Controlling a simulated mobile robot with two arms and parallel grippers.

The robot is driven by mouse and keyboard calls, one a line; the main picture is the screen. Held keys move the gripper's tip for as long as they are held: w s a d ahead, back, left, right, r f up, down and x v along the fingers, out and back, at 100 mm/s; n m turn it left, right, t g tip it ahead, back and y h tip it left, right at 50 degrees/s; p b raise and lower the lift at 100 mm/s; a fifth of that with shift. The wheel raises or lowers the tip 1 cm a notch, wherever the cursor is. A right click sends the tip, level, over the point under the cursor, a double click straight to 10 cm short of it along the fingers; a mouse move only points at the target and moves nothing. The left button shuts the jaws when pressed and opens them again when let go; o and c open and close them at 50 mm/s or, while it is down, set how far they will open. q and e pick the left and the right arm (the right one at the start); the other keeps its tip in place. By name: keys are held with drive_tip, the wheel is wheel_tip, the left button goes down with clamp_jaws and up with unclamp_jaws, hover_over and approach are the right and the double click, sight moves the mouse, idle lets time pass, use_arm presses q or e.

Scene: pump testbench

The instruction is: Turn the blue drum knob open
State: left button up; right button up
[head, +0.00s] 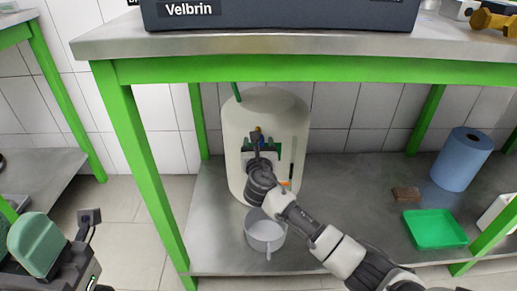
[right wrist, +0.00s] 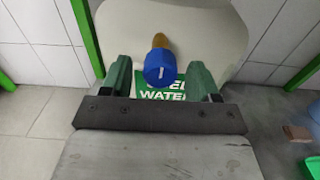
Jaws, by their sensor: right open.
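The blue drum knob (right wrist: 160,69) shows in the right wrist view, on a brass stem, with a short upright white mark on its face. It belongs to the cream drum (head: 240,115) standing on the lower shelf in the head view, where my gripper largely hides the knob. My right gripper (right wrist: 162,88) is open, its two green fingers apart to the left and right of the knob, with visible gaps. In the head view my right gripper (head: 258,150) is in front of the drum. A green label reading "WATER" (right wrist: 160,96) is partly hidden behind the knob.
A grey cup (head: 265,236) stands below the gripper at the drum's foot. To the right on the shelf are a green tray (head: 435,229), a brown block (head: 405,194) and a blue roll (head: 461,160). The green bench frame (head: 135,160) and upper top surround the drum.

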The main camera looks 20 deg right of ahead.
drive_tip(key=shift+w+d, duration=0.1)
drive_tip(key=shift+w, duration=0.25)
drive_tip(key=c, duration=0.9)
